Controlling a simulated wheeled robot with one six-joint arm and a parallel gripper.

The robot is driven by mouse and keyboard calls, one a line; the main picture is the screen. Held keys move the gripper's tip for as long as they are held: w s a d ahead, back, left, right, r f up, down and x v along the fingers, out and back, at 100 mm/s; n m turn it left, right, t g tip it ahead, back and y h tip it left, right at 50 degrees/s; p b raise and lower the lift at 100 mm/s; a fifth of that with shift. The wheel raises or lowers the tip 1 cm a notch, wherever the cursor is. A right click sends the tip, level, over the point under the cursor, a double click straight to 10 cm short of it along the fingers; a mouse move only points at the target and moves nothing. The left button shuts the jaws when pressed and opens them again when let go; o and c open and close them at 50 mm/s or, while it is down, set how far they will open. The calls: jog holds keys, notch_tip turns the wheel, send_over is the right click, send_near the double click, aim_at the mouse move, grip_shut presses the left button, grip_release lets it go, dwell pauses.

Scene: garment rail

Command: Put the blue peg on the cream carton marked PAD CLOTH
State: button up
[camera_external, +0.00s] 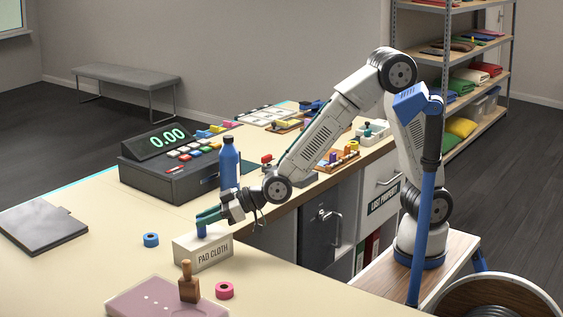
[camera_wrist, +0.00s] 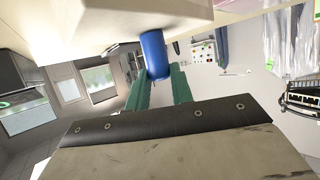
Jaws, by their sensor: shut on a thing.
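The blue peg (camera_external: 201,230) stands upright at the top of the cream carton (camera_external: 207,257) marked PAD CLOTH. My gripper (camera_external: 207,216) has green fingers and is shut on the peg's upper part, just above the carton. In the wrist view the blue peg (camera_wrist: 155,55) is between the two green fingers (camera_wrist: 158,84). Its far end meets the pale carton surface (camera_wrist: 100,28) at the top of the picture. I cannot tell whether it rests there or hovers slightly above.
A blue bottle (camera_external: 229,163) stands close behind my gripper, beside the dark till (camera_external: 170,172). A blue tape roll (camera_external: 151,240) lies left of the carton. A pink roll (camera_external: 224,290) and a wooden-handled stamp (camera_external: 188,284) are in front. The counter's left side is mostly clear.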

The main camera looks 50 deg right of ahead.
jog(key=o, duration=1)
jog(key=shift+f, duration=0.1)
jog(key=shift+r, duration=0.2)
jog(key=v, duration=1.2)
jog(key=shift+w+d, duration=0.1)
